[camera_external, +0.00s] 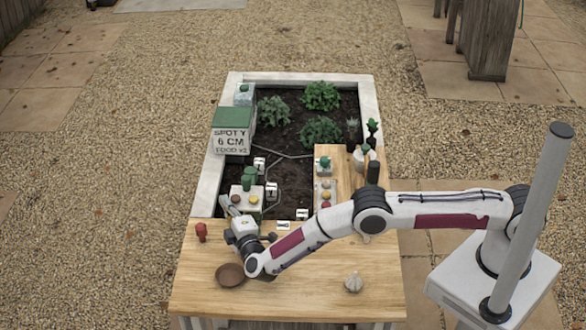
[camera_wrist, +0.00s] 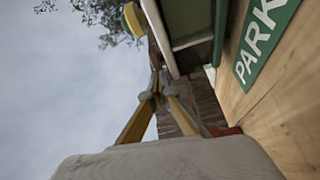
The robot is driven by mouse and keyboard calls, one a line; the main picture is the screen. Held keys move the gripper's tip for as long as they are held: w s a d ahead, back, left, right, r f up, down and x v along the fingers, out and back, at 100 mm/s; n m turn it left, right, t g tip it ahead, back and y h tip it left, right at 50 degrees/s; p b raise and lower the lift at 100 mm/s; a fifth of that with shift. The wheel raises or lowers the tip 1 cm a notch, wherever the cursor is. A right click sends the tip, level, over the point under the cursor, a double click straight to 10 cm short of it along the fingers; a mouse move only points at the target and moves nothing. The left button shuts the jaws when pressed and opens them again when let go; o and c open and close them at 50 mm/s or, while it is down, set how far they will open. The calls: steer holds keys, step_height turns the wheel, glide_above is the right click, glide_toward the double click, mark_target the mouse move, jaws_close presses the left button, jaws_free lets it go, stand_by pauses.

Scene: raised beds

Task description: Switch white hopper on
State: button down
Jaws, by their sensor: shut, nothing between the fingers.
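A white box with green tops and a yellow knob (camera_external: 246,203) stands at the left of the bench, by the soil; I cannot tell for sure that it is the white hopper. My gripper (camera_external: 226,201) is beside its left side, pointing away from the bench front. In the wrist view the gripper's fingers (camera_wrist: 159,82) come together at their tips, shut and empty, close to a pale, green-edged housing (camera_wrist: 190,22). A yellow and green round knob (camera_wrist: 132,20) shows above the fingertips. I cannot tell whether they touch anything, and no switch position can be read.
A red knob (camera_external: 201,232) and brown bowl (camera_external: 230,275) lie left and in front of my gripper. A button panel (camera_external: 326,196) stands to the right. A green-lidded lettered box (camera_external: 232,132) is behind. A green PARK sign (camera_wrist: 265,38) shows on wood.

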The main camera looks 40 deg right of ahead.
mark_target(259, 209)
steer(key=shift+s+d, duration=0.25)
steer(key=shift+d, duration=0.1)
stand_by(0.6)
steer(key=shift+s+d, duration=0.1)
steer(key=shift+s, duration=0.1)
steer(key=shift+s+d+n+t+y, duration=0.15)
steer(key=shift+s+d+n+y, duration=0.5)
steer(key=shift+y, duration=0.2)
steer(key=shift+s+d+n+t+y, duration=0.15)
steer(key=shift+s+d+n+y, duration=0.35)
steer(key=shift+s+y, duration=0.3)
steer(key=shift+s+d+n+y, duration=0.7)
steer(key=shift+d+y, duration=0.25)
steer(key=shift+y, duration=0.15)
steer(key=shift+s+d+n+y, duration=0.55)
steer(key=shift+s+d+y, duration=0.2)
steer(key=shift+d+y, duration=0.25)
steer(key=shift+s+d, duration=0.4)
steer(key=shift+d, duration=0.3)
steer(key=shift+s+d, duration=0.4)
steer(key=shift+d, duration=0.3)
steer(key=shift+s+d, duration=0.25)
steer(key=shift+d, duration=0.55)
steer(key=shift+s+d, duration=0.25)
steer(key=shift+d, duration=0.6)
steer(key=shift+s+d, duration=0.25)
steer(key=shift+d, duration=0.55)
steer(key=shift+s, duration=0.15)
